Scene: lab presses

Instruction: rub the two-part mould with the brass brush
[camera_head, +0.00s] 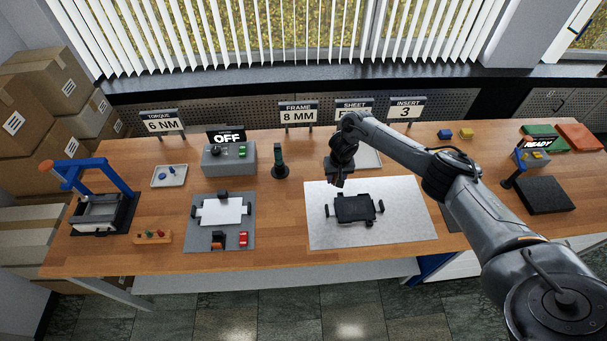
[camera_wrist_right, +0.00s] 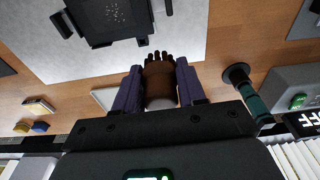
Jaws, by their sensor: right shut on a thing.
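The dark two-part mould (camera_head: 355,208) lies on a pale metal sheet (camera_head: 410,228) in the head view. Part of the mould (camera_wrist_right: 112,20) shows at the top left of the right wrist view. My right gripper (camera_head: 340,183) is just behind the mould in the head view. In the right wrist view my right gripper (camera_wrist_right: 160,85) is shut on a brown-bodied brush (camera_wrist_right: 160,72) with dark tufts at its end. The tufts point toward the mould, and a gap of sheet shows between them in that view. My left gripper is not in view.
A dark green upright post (camera_head: 279,160) stands left of my right arm. A grey control box (camera_head: 229,158) and a grey plate with a white sheet (camera_head: 221,211) are further left. A blue-framed press (camera_head: 104,195) stands far left, and a black pad (camera_head: 545,195) lies right.

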